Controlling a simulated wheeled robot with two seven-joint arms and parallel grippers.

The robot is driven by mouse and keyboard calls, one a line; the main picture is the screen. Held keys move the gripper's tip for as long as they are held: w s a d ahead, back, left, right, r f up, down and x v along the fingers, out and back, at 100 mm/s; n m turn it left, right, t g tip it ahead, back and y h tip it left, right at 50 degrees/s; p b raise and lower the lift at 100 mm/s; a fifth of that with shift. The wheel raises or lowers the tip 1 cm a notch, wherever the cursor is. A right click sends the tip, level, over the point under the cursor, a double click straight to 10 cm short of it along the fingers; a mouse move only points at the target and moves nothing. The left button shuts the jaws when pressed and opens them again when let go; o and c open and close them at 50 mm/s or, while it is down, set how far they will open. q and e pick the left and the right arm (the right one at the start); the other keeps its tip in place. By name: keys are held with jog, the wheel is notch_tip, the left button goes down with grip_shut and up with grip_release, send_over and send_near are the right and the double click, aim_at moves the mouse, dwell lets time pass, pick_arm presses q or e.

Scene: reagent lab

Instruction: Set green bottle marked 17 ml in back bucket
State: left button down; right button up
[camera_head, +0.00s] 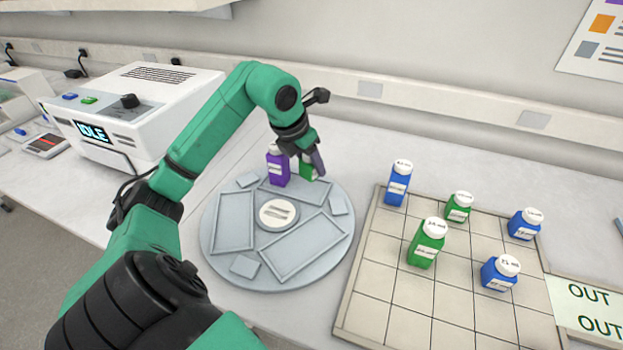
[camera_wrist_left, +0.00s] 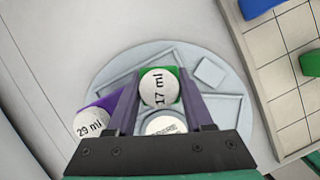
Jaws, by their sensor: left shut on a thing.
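The green bottle (camera_head: 306,170) has a white cap that reads 17 ml in the left wrist view (camera_wrist_left: 159,88). My left gripper (camera_head: 314,160) is shut on it and holds it upright at the back bucket (camera_head: 318,196) of the round grey rotor (camera_head: 212,254). The fingers hide part of the bottle, and I cannot tell whether its base touches the bucket. A purple bottle (camera_head: 278,170) marked 29 ml (camera_wrist_left: 90,124) stands just left of it, at the left end of the same bucket. My right gripper is not in view.
The left bucket (camera_head: 233,222) and front bucket (camera_head: 305,246) are empty. A tiled rack (camera_head: 386,318) at right holds several blue and green bottles, with an OUT card (camera_head: 590,308) beside it. A white machine reading IDLE (camera_head: 150,100) stands behind left.

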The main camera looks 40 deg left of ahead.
aim_at(310, 178)
pick_arm(q)
jog(key=f, duration=0.4)
jog(key=shift+s, duration=0.25)
jog(key=shift+w+f, duration=0.1)
jog(key=shift+f, duration=0.25)
jog(key=shift+c, duration=1.4)
grip_release()
jog(key=shift+r, duration=0.15)
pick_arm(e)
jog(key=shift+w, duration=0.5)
